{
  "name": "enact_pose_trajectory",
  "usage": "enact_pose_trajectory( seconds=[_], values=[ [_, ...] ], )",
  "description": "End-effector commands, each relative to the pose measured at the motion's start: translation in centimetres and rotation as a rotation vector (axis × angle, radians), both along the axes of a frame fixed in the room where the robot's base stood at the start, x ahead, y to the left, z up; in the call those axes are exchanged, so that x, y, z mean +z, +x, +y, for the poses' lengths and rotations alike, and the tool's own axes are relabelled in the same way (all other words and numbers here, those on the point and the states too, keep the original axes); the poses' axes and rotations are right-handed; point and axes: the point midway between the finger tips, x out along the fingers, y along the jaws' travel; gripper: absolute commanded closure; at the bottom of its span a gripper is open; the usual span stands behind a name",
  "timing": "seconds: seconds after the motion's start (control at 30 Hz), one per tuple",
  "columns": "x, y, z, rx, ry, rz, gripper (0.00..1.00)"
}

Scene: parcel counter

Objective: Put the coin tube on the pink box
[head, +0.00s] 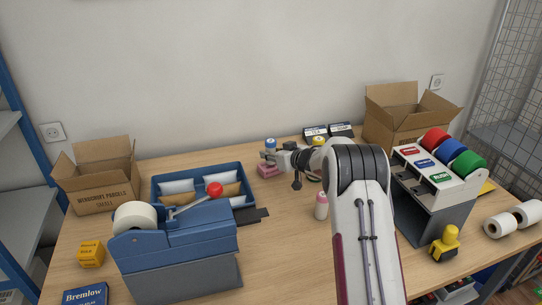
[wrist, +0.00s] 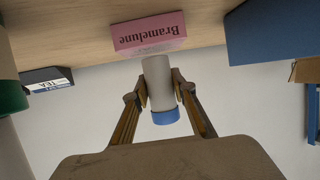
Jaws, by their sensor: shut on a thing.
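The coin tube, a pale grey cylinder with a blue end (wrist: 158,84), is held between the two fingers of my gripper (wrist: 160,98). In the head view, my gripper (head: 272,156) is at the back of the counter, with the tube's blue cap (head: 271,143) showing upright above it. The pink box (wrist: 149,32), lettered "Bramelune", is right at the tube's lower end; it also shows below the gripper in the head view (head: 267,171). I cannot tell whether the tube touches the box. The gripper hides part of the tube in the head view.
A blue tray (head: 247,176) with packets stands left of the pink box. A tea box (wrist: 49,80) and another small box (head: 341,129) stand at the back. An open carton (head: 400,130) and a tape rack (head: 427,185) are at right.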

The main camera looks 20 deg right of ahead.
Motion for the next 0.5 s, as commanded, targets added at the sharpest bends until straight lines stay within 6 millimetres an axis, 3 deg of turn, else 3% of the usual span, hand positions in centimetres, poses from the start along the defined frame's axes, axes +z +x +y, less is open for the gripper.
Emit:
enact_pose_trajectory(
  seconds=[0.5],
  values=[
    [-0.92,0.02,0.0,0.0,0.0,-0.001,1.0]
  ],
)
